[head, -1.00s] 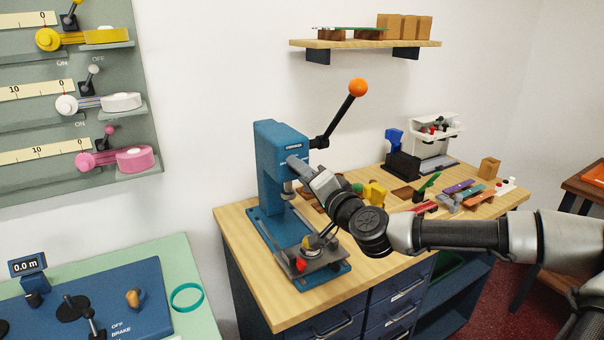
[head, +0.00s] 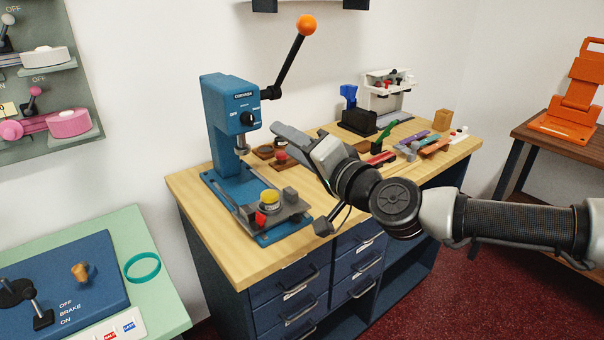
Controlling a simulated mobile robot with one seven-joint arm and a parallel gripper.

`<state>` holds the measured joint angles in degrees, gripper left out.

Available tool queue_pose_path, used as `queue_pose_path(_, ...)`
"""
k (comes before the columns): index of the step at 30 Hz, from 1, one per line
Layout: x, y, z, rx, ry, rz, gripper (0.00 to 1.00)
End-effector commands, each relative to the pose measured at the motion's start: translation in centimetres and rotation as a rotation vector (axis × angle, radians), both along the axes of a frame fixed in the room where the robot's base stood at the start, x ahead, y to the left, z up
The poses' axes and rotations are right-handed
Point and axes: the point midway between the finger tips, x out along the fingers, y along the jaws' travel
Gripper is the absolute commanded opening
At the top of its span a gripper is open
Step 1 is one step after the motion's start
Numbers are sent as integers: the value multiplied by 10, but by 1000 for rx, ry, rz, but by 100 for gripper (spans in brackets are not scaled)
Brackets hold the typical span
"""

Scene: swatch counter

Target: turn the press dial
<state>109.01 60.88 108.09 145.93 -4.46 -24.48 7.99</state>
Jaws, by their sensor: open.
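The blue press (head: 222,135) stands at the left end of the wooden-topped counter. Its dial (head: 248,119), a small black knob with white markings around it, is on the front of the press head and is in clear view. The markings are too small to read exactly. My gripper (head: 296,181) is to the right of the press, apart from the dial. Its jaws are open, with one grey finger upper left and the other below. Nothing shows between them.
The press lever (head: 287,66) with an orange ball rises up and right. A yellow piece (head: 270,197) sits on the press base. Behind my gripper, the counter (head: 195,190) holds several small coloured items. A mint-green bench (head: 170,290) is at lower left.

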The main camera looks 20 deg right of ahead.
Motion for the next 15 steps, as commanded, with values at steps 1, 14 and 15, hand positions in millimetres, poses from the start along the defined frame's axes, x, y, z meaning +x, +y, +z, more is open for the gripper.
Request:
queue_pose_path(1,-5,-3,-10,-6,-2,-4,42)
queue_pose_path(14,-38,-9,-2,-2,4,2,42)
queue_pose_path(15,-38,-9,-2,-3,5,3,42)
